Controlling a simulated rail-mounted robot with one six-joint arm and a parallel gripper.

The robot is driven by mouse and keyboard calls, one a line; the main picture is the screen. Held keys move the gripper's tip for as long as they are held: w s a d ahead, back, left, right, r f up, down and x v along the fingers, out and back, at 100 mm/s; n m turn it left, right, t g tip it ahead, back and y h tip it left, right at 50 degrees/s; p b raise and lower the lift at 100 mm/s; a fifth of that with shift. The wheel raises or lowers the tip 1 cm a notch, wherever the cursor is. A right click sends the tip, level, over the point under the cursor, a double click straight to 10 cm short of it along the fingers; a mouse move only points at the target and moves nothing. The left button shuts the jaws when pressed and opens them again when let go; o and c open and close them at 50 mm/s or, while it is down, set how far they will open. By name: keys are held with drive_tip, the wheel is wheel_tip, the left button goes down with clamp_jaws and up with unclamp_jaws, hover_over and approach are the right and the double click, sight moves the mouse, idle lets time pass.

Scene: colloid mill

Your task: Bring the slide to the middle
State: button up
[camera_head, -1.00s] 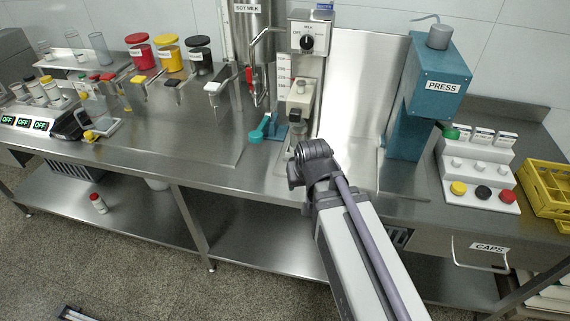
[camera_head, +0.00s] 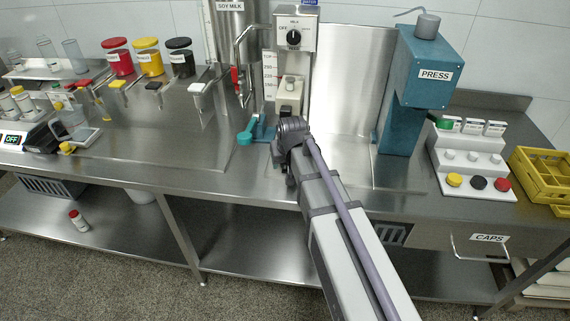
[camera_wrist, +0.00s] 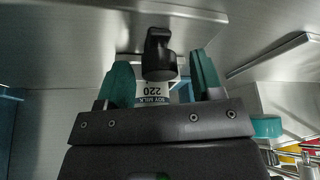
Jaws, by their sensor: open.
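My gripper (camera_wrist: 160,60) is open in the wrist view, one teal finger on each side of a black knob (camera_wrist: 160,42). The knob lies between the fingers with gaps visible on both sides. In the head view my wrist hides most of the fingers, low in front of the block. I cannot tell the slide's exact height.
The soy milk tank (camera_head: 231,30) stands behind. The press (camera_head: 420,75) stands to the right, with a clear steel panel between. Red, yellow and black jars (camera_head: 150,58) are at the back left.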

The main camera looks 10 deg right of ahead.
drive_tip(key=shift+c, duration=0.4)
clamp_jaws()
drive_tip(key=shift+s+d, duration=0.15)
